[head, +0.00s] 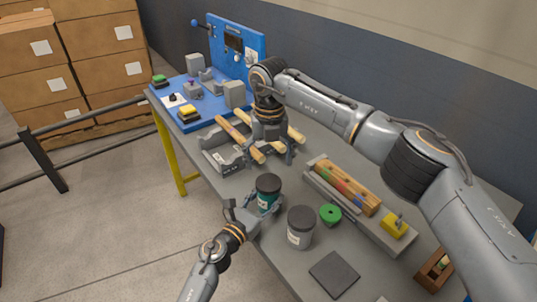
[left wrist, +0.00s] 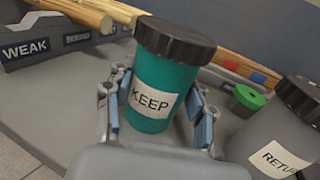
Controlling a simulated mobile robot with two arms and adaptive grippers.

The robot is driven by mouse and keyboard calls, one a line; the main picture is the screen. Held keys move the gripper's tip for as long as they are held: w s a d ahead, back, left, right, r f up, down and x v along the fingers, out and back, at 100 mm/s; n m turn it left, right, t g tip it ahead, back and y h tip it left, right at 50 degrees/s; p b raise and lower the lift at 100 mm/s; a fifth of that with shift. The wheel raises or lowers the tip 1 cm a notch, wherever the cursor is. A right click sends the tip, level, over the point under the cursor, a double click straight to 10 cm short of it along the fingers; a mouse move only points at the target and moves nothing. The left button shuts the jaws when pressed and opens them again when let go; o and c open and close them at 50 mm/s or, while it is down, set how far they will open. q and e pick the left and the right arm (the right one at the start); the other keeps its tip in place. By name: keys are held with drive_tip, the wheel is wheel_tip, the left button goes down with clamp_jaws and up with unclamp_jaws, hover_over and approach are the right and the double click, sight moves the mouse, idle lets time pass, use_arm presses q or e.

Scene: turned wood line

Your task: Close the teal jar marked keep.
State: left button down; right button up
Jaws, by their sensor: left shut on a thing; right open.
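The teal jar marked KEEP (left wrist: 152,88) stands upright on the table and also shows in the head view (head: 267,202). A black ribbed lid (left wrist: 175,40) sits on its mouth; I cannot tell how tightly. My left gripper (left wrist: 158,112) is shut on the jar's body, one finger on each side below the lid. In the head view my left gripper (head: 250,216) reaches it from the lower left. My right gripper (head: 271,150) is open and points down behind the jar, over the wooden rods (head: 239,137); its fingertips are partly hard to make out.
A grey jar marked RETURN (head: 299,232) with a dark lid stands close right of the teal jar. A green ring-shaped thing (head: 330,214) and a long tray (head: 350,212) lie behind it. A dark square pad (head: 334,273) lies in front. A grey rack (head: 222,160) stands at the left.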

sight(268, 182)
drive_tip(key=n, duration=0.6)
drive_tip(key=shift+r, duration=0.25)
drive_tip(key=n, duration=0.3)
drive_tip(key=shift+r+n, duration=0.15)
drive_tip(key=shift+n, duration=0.15)
drive_tip(key=n, duration=0.5)
drive_tip(key=shift+a+r, duration=0.1)
drive_tip(key=shift+r, duration=0.1)
drive_tip(key=n, duration=0.4)
drive_tip(key=shift+r+n, duration=0.1)
drive_tip(key=shift+n, duration=0.2)
drive_tip(key=shift+f, duration=4.05)
